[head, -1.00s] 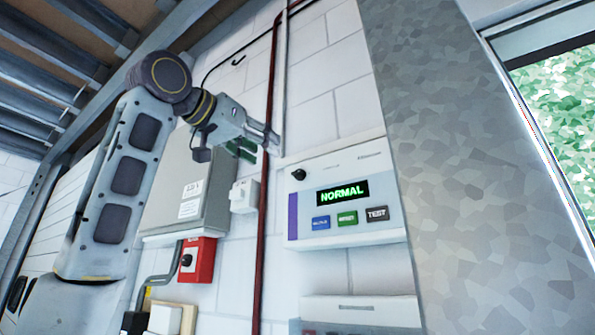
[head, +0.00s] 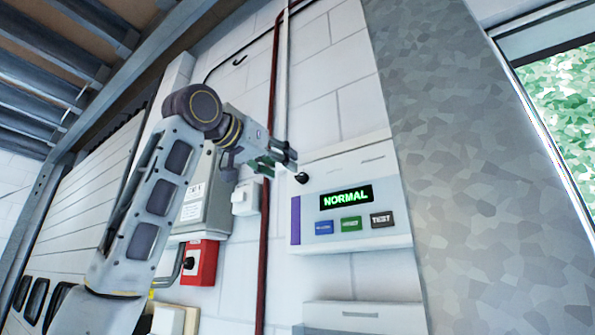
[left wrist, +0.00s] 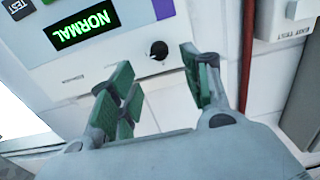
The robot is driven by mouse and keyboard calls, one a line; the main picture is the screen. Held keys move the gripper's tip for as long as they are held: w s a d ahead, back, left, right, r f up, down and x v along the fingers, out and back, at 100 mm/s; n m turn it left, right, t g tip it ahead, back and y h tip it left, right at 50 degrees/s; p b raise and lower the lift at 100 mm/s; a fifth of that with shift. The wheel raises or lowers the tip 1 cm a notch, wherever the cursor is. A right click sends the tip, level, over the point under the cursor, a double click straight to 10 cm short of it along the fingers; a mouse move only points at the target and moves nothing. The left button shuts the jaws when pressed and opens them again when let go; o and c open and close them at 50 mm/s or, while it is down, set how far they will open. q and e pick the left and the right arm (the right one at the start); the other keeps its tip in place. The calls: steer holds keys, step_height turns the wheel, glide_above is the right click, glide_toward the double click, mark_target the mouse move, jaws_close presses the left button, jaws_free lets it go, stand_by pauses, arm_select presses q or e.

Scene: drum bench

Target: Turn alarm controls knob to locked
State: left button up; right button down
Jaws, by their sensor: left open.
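The alarm panel (head: 375,225) is a white box on the wall with a green NORMAL display (head: 346,197). Its small black knob (head: 302,178) sits at the panel's upper left. In the left wrist view the knob (left wrist: 159,50) shows a light pointer mark and lies beyond the fingertips, between the two sides of the jaws. My left gripper (head: 285,162) is open and empty, its fingertips just left of and above the knob in the head view. The left wrist view shows its green-padded fingers (left wrist: 160,85) spread apart. No contact with the knob shows. My right gripper is not in view.
Blue, green and dark TEST buttons (head: 382,219) sit below the display. A red pipe (head: 265,235) runs down the wall left of the panel. A red box with a black knob (head: 200,262) and a grey cabinet (head: 222,205) are further left.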

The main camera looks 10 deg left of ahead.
mark_target(298, 175)
arm_select(q)
steer(key=p+x, duration=0.2)
steer(key=x, duration=0.6)
steer(key=shift+p, duration=0.3)
steer(key=c, duration=1)
